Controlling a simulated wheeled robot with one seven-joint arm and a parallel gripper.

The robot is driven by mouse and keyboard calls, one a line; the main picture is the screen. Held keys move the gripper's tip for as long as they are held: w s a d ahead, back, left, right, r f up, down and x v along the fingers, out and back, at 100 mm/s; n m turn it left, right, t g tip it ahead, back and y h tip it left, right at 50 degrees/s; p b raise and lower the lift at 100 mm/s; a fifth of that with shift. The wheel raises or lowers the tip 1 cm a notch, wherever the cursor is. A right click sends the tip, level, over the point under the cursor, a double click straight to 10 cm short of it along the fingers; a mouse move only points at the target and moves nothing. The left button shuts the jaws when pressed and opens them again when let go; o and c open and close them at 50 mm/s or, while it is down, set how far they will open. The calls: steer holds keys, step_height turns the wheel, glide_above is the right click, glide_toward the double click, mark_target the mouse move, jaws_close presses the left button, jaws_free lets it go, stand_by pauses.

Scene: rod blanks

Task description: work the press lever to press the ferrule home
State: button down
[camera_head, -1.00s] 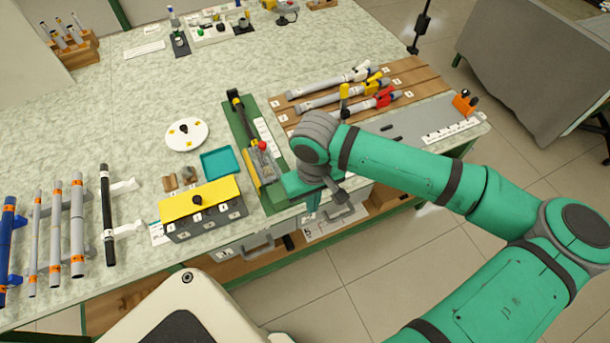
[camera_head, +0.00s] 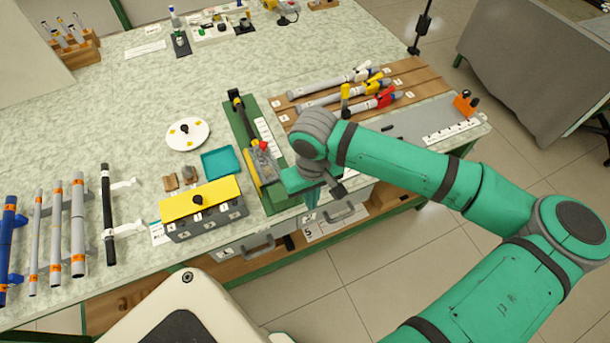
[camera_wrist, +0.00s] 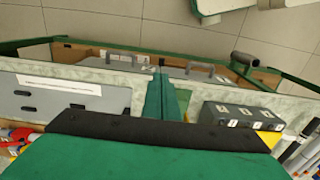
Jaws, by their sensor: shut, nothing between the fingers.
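The press stands on a green base (camera_head: 273,203) near the bench's front edge. A dark bar with a black end (camera_head: 236,97) runs along it, and a small red part (camera_head: 263,145) sits by a grey block (camera_head: 262,162). I cannot tell which of these is the lever's grip. No ferrule can be made out. My gripper (camera_head: 312,198) is right of the press's near end, fingers pointing down by the bench's front edge, apart from the red part.
A grey box with a yellow top (camera_head: 200,196) and a teal tray (camera_head: 220,162) stand left of the press. A wooden rack (camera_head: 405,75) holds several tools to the right, beside a grey plate (camera_head: 415,122). Drawer handles (camera_head: 258,249) stick out below the bench edge.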

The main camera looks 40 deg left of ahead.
steer(key=shift+w+a, duration=0.3)
steer(key=shift+a, duration=0.55)
steer(key=shift+w+a, duration=0.3)
steer(key=shift+a, duration=0.5)
steer(key=shift+w+a, duration=0.3)
steer(key=shift+a, duration=0.55)
steer(key=w+a, duration=0.3)
steer(key=a, duration=0.5)
steer(key=shift+w+a, duration=0.25)
steer(key=shift+w, duration=0.15)
steer(key=shift+s, duration=0.15)
steer(key=shift+s+d, duration=1.6)
steer(key=shift+d, duration=2.2)
steer(key=shift+s+d, duration=1.55)
steer(key=shift+d, duration=2.25)
step_height(320, 180, up, 8)
